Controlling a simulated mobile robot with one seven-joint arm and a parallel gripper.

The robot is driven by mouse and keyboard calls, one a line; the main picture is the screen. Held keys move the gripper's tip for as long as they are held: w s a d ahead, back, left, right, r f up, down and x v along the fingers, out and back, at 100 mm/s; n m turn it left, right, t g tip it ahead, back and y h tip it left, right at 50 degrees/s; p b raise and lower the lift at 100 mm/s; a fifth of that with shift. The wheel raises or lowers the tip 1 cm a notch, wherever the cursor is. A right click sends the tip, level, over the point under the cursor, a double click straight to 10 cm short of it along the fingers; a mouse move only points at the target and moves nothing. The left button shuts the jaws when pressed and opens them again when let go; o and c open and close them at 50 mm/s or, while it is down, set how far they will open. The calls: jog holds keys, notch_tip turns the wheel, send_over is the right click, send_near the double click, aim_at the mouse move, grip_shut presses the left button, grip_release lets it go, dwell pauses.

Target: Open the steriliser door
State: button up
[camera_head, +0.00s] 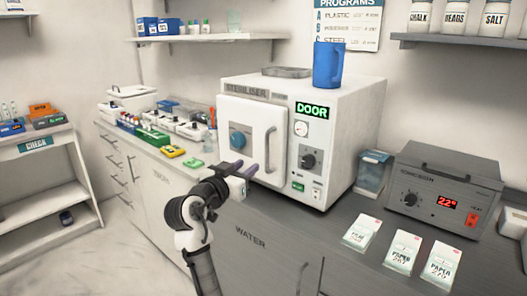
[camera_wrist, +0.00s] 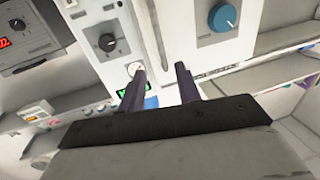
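The steriliser (camera_head: 345,120) is a white box on the counter with a green DOOR display (camera_head: 312,110). Its door (camera_head: 242,118) looks closed and carries a blue knob (camera_head: 238,139), also in the wrist view (camera_wrist: 222,17). A white vertical handle (camera_head: 270,146) runs along the door's right side. My gripper (camera_head: 243,168) is in front of the door, near the handle's lower end. In the wrist view, my two dark fingers (camera_wrist: 159,72) are apart, with the handle (camera_wrist: 153,42) between their tips in the picture. Contact cannot be told.
A blue jug (camera_head: 327,68) and a metal tray (camera_head: 287,72) stand on the steriliser. A grey heater box (camera_head: 443,190) and paper packets (camera_head: 404,250) are to its right. Several small items, including a yellow one (camera_head: 172,151), crowd the counter left of the door.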

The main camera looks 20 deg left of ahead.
jog(key=w+d+p, duration=0.1)
jog(key=w+p, duration=0.2)
jog(key=w, duration=0.8)
jog(key=shift+d, duration=0.3)
grip_shut()
